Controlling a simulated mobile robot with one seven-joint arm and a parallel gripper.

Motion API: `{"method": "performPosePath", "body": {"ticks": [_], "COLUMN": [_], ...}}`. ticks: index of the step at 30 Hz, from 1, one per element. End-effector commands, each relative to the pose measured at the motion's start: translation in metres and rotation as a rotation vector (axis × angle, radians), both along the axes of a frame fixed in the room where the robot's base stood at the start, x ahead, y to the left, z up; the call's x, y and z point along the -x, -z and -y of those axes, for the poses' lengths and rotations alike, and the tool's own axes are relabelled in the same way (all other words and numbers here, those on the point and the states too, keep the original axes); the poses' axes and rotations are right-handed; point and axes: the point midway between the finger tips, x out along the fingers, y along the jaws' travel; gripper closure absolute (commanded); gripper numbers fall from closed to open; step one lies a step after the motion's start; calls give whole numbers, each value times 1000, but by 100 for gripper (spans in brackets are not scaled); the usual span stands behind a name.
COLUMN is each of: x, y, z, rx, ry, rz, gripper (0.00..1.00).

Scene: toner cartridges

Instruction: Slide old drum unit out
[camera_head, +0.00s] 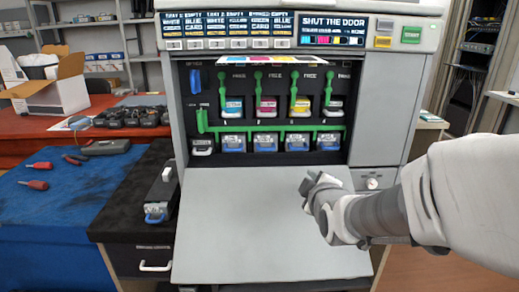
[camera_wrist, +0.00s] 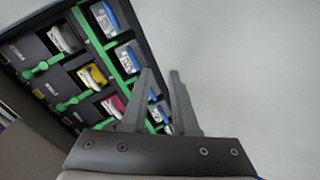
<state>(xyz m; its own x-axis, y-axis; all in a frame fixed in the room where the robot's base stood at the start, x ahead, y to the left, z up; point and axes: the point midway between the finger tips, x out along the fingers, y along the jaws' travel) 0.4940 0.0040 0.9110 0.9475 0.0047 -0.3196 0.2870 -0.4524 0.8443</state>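The printer's front is open. A row of drum units with grey-and-blue ends sits in its lower bay: first (camera_head: 233,143), second (camera_head: 265,142), third (camera_head: 299,142) and fourth (camera_head: 329,140). I cannot tell which one is old. A green bar (camera_head: 280,128) runs just above them. My gripper (camera_head: 308,186) is over the lowered door, below and in front of the row. In the wrist view, its two fingers (camera_wrist: 163,72) stand apart with nothing between them. Some drum ends are partly hidden behind the fingers there.
Toner cartridges with green levers sit above, including a yellow one (camera_head: 300,105). The lowered grey door (camera_head: 250,220) is bare. A black unit with a blue-grey end (camera_head: 160,195) lies on the dark mat at left. Screwdrivers (camera_head: 35,184) lie on the blue mat.

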Motion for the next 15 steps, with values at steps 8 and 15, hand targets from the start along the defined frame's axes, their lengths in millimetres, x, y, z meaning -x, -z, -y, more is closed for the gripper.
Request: {"method": "performPosePath", "body": {"ticks": [8,15], "x": [-37,-44], "y": [-6,-9], "z": [-1,-1], "rx": [338,460], "ry": [-69,-73], "rz": [232,316], "gripper": [72,72]}}
